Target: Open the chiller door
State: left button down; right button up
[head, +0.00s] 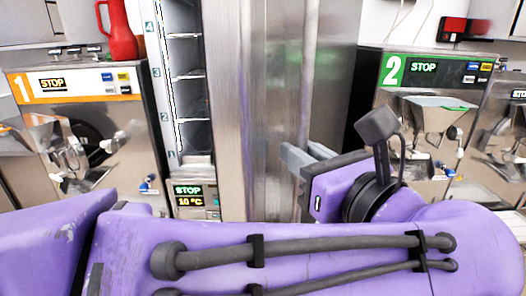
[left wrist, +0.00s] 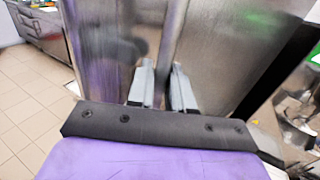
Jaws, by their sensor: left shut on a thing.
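The stainless steel chiller door (head: 270,100) stands partly open in the middle of the head view. To its left the chiller's inside shows, with several shelves (head: 187,78). A display panel (head: 190,195) below reads STOP and 10 °C. A vertical handle bar (head: 308,70) runs along the door. My left gripper (head: 303,158) is shut on the handle, low on the bar. In the left wrist view its two fingers (left wrist: 162,85) point at the steel door face (left wrist: 205,45); the grip itself is partly hidden. My right gripper is not in view.
Batch freezer 1 (head: 85,85) stands at left, with a red jug (head: 119,32) on top. Batch freezer 2 (head: 430,85) stands at right, close behind my left wrist. Tiled floor (left wrist: 25,110) is clear at left in the wrist view.

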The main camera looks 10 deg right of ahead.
pick_arm(q)
jog(key=shift+w+a+r, duration=0.15)
jog(key=shift+a+r, duration=0.05)
jog(key=c, duration=1.2)
grip_release()
jog(key=shift+w+d+f, duration=0.1)
jog(key=shift+d+f, duration=0.1)
jog(key=b+v, duration=0.1)
jog(key=v, duration=0.6)
jog(key=shift+s, duration=0.25)
